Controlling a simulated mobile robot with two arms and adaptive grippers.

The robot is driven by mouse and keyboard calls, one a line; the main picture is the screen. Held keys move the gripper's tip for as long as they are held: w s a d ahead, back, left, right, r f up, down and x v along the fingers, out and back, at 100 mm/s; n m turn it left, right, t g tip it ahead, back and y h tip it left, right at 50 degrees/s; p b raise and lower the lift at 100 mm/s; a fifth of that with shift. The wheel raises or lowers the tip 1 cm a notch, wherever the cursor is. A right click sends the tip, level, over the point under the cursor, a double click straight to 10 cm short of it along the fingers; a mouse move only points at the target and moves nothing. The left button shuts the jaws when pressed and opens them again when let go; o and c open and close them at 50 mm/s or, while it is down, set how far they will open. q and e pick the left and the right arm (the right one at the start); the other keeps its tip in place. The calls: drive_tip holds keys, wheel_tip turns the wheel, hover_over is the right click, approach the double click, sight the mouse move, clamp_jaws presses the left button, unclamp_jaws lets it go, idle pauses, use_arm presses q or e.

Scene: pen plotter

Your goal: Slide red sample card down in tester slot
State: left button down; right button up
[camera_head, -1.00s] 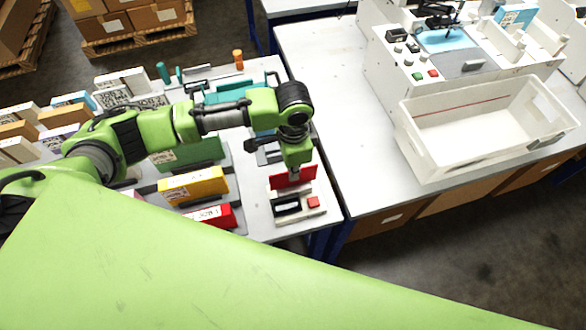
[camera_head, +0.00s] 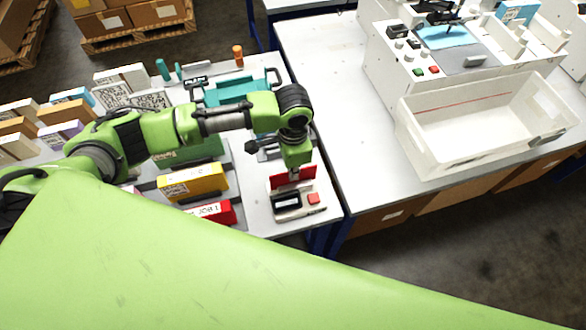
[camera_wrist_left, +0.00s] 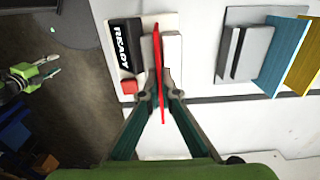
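The red sample card (camera_head: 293,175) stands upright over the tester (camera_head: 314,211), which has a dark display and a red button. My left gripper (camera_head: 297,163) is above it with the fingers pointing down. In the left wrist view the card (camera_wrist_left: 158,60) shows edge-on as a thin red strip between the fingertips of my left gripper (camera_wrist_left: 157,97), which is closed on it. My right gripper (camera_wrist_left: 45,68) shows small at the left of the wrist view.
Yellow (camera_head: 193,183) and red (camera_head: 218,211) boxes stand left of the tester, with a green one (camera_head: 190,153) behind. A teal tray (camera_head: 238,92) is further back. A white bin (camera_head: 455,148) is on the table to the right. The tabletop between tester and bin is clear.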

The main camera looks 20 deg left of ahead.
use_arm(q)
drive_tip(key=shift+f, duration=0.55)
drive_tip(key=c, duration=2.2)
unclamp_jaws()
wheel_tip(320, 180, up, 12)
